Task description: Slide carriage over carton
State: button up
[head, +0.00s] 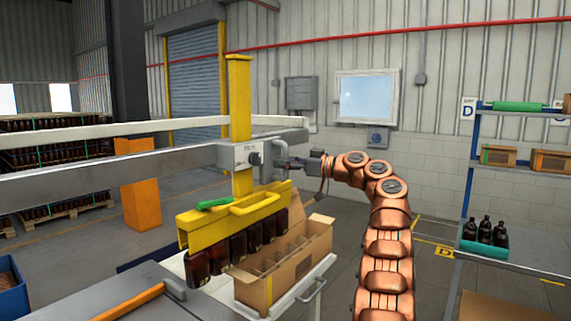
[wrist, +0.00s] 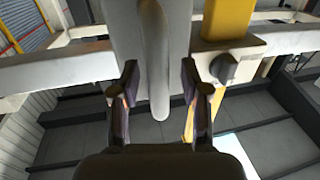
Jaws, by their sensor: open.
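The carriage (head: 232,154) is a grey block with a black knob on the overhead rail, and a yellow column passes through it. A yellow lifting head (head: 205,228) at the column's foot carries a row of amber bottles (head: 222,256). My gripper (head: 300,163) is at the carriage's right side. In the wrist view, my gripper (wrist: 158,92) is open, with its fingers on either side of a grey upright handle (wrist: 155,45); contact is unclear.
The rail (head: 130,128) runs left from the carriage. A bench (head: 165,305) with an orange-handled bar lies below it. A blue shelf rack (head: 470,150) with bottles and boxes stands at the right.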

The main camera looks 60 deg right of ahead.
jog(key=s+d, duration=0.1)
jog(key=s, duration=1.1)
jog(key=shift+d, duration=0.2)
